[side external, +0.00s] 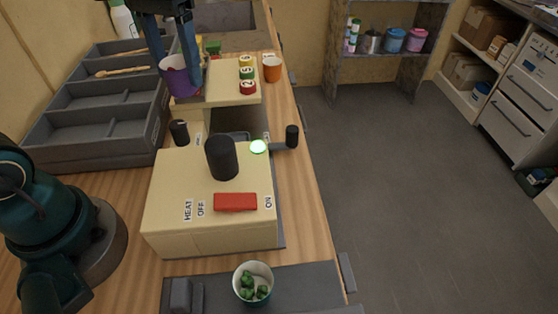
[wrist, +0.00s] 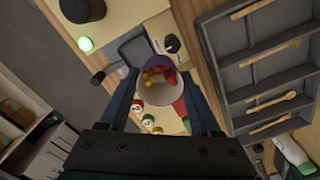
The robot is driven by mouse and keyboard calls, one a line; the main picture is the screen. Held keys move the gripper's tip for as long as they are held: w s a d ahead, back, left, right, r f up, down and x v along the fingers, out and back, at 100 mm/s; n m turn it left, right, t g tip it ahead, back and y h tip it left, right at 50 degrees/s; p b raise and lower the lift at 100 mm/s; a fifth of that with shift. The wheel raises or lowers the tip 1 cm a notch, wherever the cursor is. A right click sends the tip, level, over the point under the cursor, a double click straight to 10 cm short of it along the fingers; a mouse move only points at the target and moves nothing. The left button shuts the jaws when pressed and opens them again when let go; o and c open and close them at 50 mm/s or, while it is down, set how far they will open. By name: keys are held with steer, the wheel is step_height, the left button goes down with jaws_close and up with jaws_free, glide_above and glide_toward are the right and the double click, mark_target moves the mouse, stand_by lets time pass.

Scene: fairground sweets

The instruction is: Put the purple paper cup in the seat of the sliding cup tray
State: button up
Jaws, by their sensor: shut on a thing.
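The purple paper cup (side external: 180,80) is held upright between the fingers of my gripper (side external: 181,66), at the top left of the side view. In the wrist view the cup (wrist: 158,92) has a pale inside with red and yellow sweets in it. My gripper (wrist: 163,108) is shut on it there. A grey tray (side external: 238,136), which looks like the sliding cup tray, lies in the gap of the cream machine and is partly hidden. It also shows in the wrist view (wrist: 132,52), beyond the cup. I cannot make out its seat clearly.
The cream machine (side external: 170,205) has a black knob (side external: 221,158), a red switch (side external: 235,202) and a lit green lamp (side external: 258,147). A compartmented grey rack (side external: 100,128) stands left. An orange cup (side external: 272,69) stands behind. A cup of green sweets (side external: 252,272) is in front.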

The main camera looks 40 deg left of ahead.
steer(key=n, duration=0.3)
steer(key=shift+w+d+f+n, duration=0.1)
steer(key=shift+w+f+n, duration=0.15)
steer(key=shift+f+n, duration=0.1)
steer(key=n, duration=0.1)
steer(key=w+n, duration=0.1)
steer(key=n, duration=0.1)
steer(key=d+n, duration=0.1)
steer(key=shift+w+f, duration=0.15)
steer(key=shift+f, duration=0.25)
steer(key=d+f+n, duration=0.1)
steer(key=f+n, duration=0.1)
steer(key=f, duration=0.2)
steer(key=w+d+f+n, duration=0.1)
steer(key=f+n, duration=0.2)
steer(key=f, duration=0.1)
steer(key=w+d+f+n, duration=0.1)
steer(key=f+n, duration=0.1)
steer(key=f, duration=0.2)
steer(key=shift+d+f+n, duration=0.15)
steer(key=shift+n, duration=0.2)
steer(key=shift+f, duration=0.1)
steer(key=o, duration=1.4)
steer(key=shift+o, duration=0.2)
